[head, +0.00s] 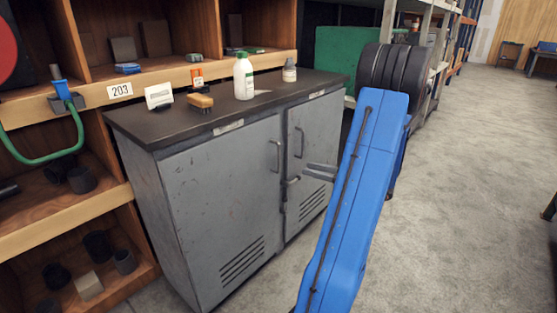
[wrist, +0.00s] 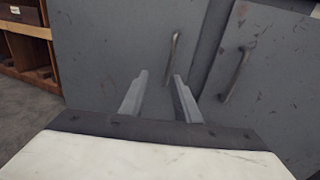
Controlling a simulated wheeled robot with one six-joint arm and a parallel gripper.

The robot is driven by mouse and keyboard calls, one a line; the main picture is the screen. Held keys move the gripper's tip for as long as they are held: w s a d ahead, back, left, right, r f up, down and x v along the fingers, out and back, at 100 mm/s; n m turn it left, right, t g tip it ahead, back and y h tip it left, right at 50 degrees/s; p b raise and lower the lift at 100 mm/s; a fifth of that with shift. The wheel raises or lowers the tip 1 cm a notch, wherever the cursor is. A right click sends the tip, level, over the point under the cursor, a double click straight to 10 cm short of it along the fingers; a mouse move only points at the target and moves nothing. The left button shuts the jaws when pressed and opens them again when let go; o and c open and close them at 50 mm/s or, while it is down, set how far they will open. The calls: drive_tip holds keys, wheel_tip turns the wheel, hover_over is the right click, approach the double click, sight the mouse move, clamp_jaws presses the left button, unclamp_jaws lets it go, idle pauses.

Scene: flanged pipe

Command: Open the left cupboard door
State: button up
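The grey metal cupboard has a left door (head: 222,210) and a narrower right door (head: 312,150), and both look closed. The left door (wrist: 120,45) also fills much of the wrist view. Its upright bar handle (head: 276,157) is near its right edge. In the wrist view this handle (wrist: 173,58) appears just beyond the right fingertip. The right door's handle (wrist: 237,73) is further right. My gripper (head: 298,173) is in front of the doors, a little below the handles. In the wrist view my gripper (wrist: 160,76) is open, with nothing between its fingers.
The dark cupboard top (head: 180,123) holds a white bottle (head: 243,77), a small jar (head: 289,71), a brush (head: 200,101) and a card (head: 158,96). Wooden shelving (head: 60,225) stands close on the left.

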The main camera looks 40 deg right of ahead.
sight(279, 159)
drive_tip(key=shift+m+t+h, duration=0.4)
drive_tip(key=x, duration=0.5)
drive_tip(key=d+x, duration=0.1)
drive_tip(key=x, duration=0.9)
drive_tip(key=shift+w+d+f, duration=0.25)
drive_tip(key=shift+w+f, duration=0.05)
drive_tip(key=shift+w, duration=0.35)
clamp_jaws()
